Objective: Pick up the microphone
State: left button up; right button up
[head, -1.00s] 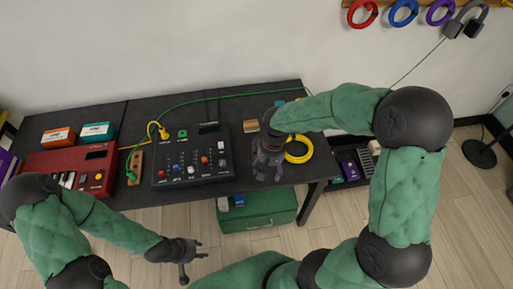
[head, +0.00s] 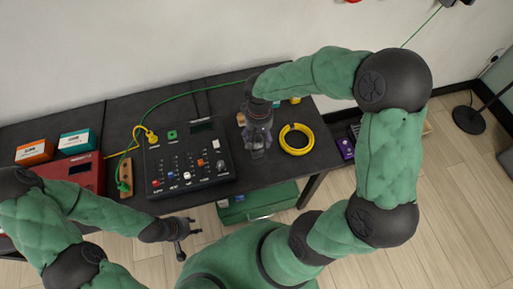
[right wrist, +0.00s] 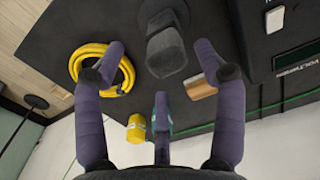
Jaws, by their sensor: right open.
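A yellow cable coil (head: 297,139) lies right of my right gripper. A black mixer (head: 187,160) with coloured knobs is to its left. A wooden block (right wrist: 200,87) and a yellow item (right wrist: 136,128) are near the fingers. A green toolbox (head: 262,201) stands below the table.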

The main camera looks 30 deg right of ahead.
aim_at(257, 144)
jog(key=shift+w+f, duration=0.1)
jog(key=shift+f, duration=0.8)
jog(key=f+b, duration=0.1)
jog(key=f, duration=0.2)
jog(key=f+b, duration=0.1)
jog(key=f, duration=0.1)
jog(key=shift+w+a+b, duration=0.1)
jog(key=shift+w+b, duration=0.2)
jog(key=shift+r, duration=0.1)
grip_shut()
